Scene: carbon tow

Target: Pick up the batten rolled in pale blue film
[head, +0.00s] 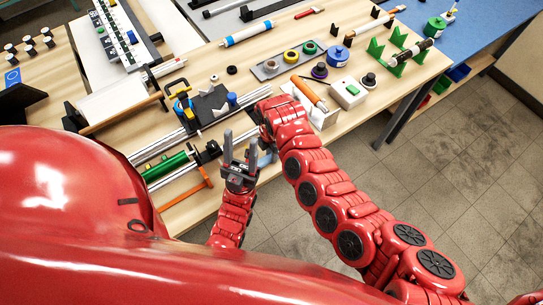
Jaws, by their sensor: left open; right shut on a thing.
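A pale, whitish-blue wrapped roll with blue bands near its ends (245,34) lies across the back of the wooden table; it looks like the batten in pale blue film. Both grippers are well in front of it, at the table's near edge. My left gripper (240,137) has its two grey fingers upright and apart, with nothing seen between them. My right gripper (260,146) is just to its right, mostly hidden by its own red wrist. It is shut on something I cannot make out. A small bluish piece (265,160) shows just below it.
Green and metal rods (166,168) and an orange-handled tool (193,186) lie at the near left. A grey tray with coloured rings (290,57), an orange rod (309,93) and a white box (349,93) stand to the right. Green stands (405,56) are farther right.

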